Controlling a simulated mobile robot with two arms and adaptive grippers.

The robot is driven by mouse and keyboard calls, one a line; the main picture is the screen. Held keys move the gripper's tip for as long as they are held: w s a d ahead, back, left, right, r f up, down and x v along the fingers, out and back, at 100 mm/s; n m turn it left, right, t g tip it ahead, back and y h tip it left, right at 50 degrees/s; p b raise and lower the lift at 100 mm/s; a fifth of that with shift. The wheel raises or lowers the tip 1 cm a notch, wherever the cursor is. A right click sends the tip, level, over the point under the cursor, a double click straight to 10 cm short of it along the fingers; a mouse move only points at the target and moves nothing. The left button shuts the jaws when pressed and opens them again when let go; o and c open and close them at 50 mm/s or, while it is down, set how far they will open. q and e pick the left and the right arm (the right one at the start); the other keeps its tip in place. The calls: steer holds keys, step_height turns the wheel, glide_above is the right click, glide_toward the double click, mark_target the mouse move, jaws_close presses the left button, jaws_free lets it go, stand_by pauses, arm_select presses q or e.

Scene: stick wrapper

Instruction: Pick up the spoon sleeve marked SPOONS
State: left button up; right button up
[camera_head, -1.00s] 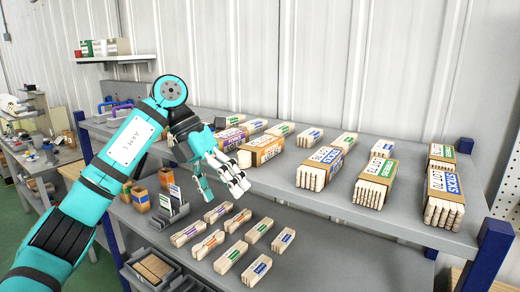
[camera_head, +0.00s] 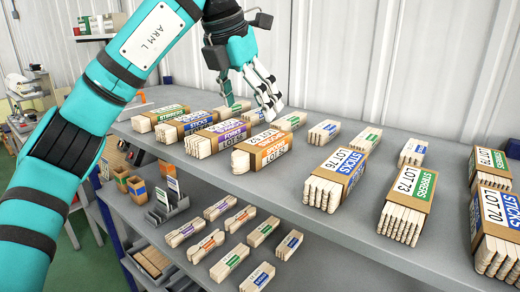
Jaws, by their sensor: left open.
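The spoon sleeve (camera_head: 265,149), a brown band with an orange label that seems to read SPOONS, wraps a bundle of pale wooden pieces lying on the upper shelf. Its rounded ends face front left. My left gripper (camera_head: 268,108) is open and empty, above and behind this sleeve in the picture, with its fingers pointing down. I see no contact with the sleeve. My right gripper is not in view.
A purple-labelled bundle (camera_head: 216,138) lies just left of the spoon sleeve. A sleeve marked STICKS (camera_head: 337,176) lies to its right, and a green-labelled one (camera_head: 408,202) further right. Small bundles lie behind and on the lower shelf (camera_head: 200,269).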

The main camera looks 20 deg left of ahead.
mark_target(260, 141)
arm_select(q)
steer(key=x, duration=0.3)
steer(key=shift+w+f+p, duration=0.25)
steer(key=shift+w+p, duration=0.15)
steer(key=shift+w, duration=0.05)
steer(key=shift+w+d+f, duration=0.1)
steer(key=shift+w+f, duration=0.05)
steer(key=shift+f, duration=0.65)
steer(key=p+x, duration=0.2)
steer(key=x, duration=0.2)
steer(key=shift+f+p, duration=0.35)
steer(key=shift+f, duration=0.25)
steer(key=shift+c, duration=0.6)
steer(key=c, duration=1.2)
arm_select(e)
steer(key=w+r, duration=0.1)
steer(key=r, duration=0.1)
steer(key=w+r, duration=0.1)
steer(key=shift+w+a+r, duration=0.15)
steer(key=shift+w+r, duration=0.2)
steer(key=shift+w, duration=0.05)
